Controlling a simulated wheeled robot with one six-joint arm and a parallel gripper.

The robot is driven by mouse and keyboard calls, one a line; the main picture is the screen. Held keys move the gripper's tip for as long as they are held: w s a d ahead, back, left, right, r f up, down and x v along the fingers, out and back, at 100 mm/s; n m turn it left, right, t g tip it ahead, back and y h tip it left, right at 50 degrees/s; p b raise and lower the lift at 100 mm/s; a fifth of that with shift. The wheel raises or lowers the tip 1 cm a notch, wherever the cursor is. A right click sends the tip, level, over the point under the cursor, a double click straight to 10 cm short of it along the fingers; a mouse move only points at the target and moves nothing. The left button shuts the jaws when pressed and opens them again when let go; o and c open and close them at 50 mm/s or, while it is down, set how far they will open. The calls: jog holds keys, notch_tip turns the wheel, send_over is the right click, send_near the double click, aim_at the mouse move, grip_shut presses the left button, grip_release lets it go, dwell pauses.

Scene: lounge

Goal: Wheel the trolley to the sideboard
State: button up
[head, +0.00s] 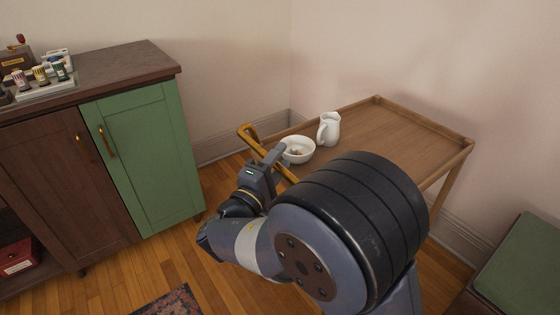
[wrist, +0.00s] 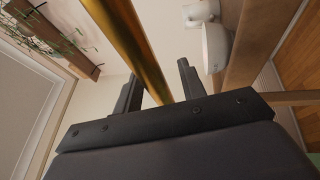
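The trolley is a wooden tray table (head: 395,130) against the back wall, with a raised rim and a brass-coloured handle (head: 247,130) on its left end. A white bowl (head: 298,150) and a white jug (head: 330,128) stand on it. The sideboard (head: 150,155), dark wood with a green door, stands to the left. My gripper (head: 274,156) is at the handle. In the wrist view the handle bar (wrist: 138,45) runs between the two spread fingers of my gripper (wrist: 160,85), with some gap visible. My arm hides the trolley's near side and lower parts.
The sideboard top carries a tray of small bottles (head: 42,85). A rug (head: 170,303) lies at the bottom of the head view. A green-cushioned seat (head: 525,265) is at the right. Bare wooden floor (head: 165,260) shows before the sideboard. The wrist view shows a plant shelf (wrist: 55,35).

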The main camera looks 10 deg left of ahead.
jog(key=shift+w+d, duration=0.1)
jog(key=shift+w, duration=0.15)
grip_shut()
dwell(0.5)
